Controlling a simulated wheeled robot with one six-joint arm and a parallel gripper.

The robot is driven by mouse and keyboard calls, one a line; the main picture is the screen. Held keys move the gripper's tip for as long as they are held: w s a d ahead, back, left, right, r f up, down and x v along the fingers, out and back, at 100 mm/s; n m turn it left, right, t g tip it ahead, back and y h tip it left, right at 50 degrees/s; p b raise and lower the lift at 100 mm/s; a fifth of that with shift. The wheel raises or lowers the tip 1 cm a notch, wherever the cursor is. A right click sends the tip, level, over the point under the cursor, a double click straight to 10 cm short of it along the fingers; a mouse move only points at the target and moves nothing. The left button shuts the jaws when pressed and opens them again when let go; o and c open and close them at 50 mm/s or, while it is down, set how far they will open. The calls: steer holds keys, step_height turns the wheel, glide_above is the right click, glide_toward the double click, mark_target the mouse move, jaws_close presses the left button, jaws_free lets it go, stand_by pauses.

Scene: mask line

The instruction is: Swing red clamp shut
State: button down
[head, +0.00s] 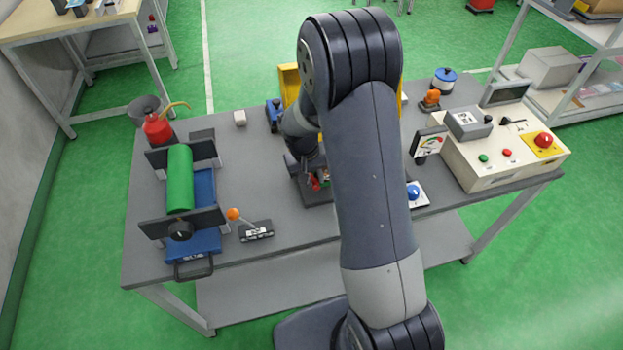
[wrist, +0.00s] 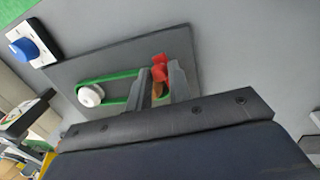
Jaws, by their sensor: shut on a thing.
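The red clamp (wrist: 159,66) shows in the wrist view on a dark plate (wrist: 120,58), beside a green loop (wrist: 118,76) that runs around a white knob (wrist: 91,96). My gripper (wrist: 160,82) is at the clamp, with its fingers on either side of a brownish part below the red piece. It is shut on the clamp, though the fingers hide part of the contact. In the head view a little of the red clamp (head: 316,183) shows beside my gripper (head: 310,172); my arm hides most of the plate. I cannot tell the clamp's exact angle.
A control box (head: 490,165) with a red button stands at the table's right. A green roller (head: 180,178) on a blue frame and an orange-knobbed lever (head: 234,214) are at left. Grey table (head: 285,240) is clear in front.

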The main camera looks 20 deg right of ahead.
steer(key=d+n, duration=0.1)
steer(key=n+b, duration=0.1)
steer(key=n, duration=0.1)
steer(key=shift+w+d+n+t, duration=0.2)
steer(key=shift+d+n+t, duration=0.1)
steer(key=shift+d+t, duration=0.1)
steer(key=n, duration=0.1)
steer(key=w+d+n+b, duration=0.1)
steer(key=n, duration=0.1)
steer(key=shift+d+n, duration=0.15)
steer(key=shift+n, duration=0.15)
steer(key=n, duration=0.1)
steer(key=w+n, duration=0.1)
steer(key=n, duration=0.1)
steer(key=d+n+t+y, duration=0.1)
steer(key=shift+w+d, duration=0.1)
steer(key=shift+w, duration=0.2)
steer(key=shift+w+d+n+y, duration=0.15)
steer(key=shift+w+n, duration=0.3)
steer(key=shift+n, duration=0.7)
steer(key=shift+w+d+n+y, duration=0.1)
steer(key=shift+w+n+y, duration=0.25)
steer(key=shift+n, duration=0.8)
steer(key=shift+w, duration=0.1)
steer(key=shift+r, duration=0.1)
steer(key=c, duration=1.3)
jaws_free()
steer(key=shift+a, duration=0.1)
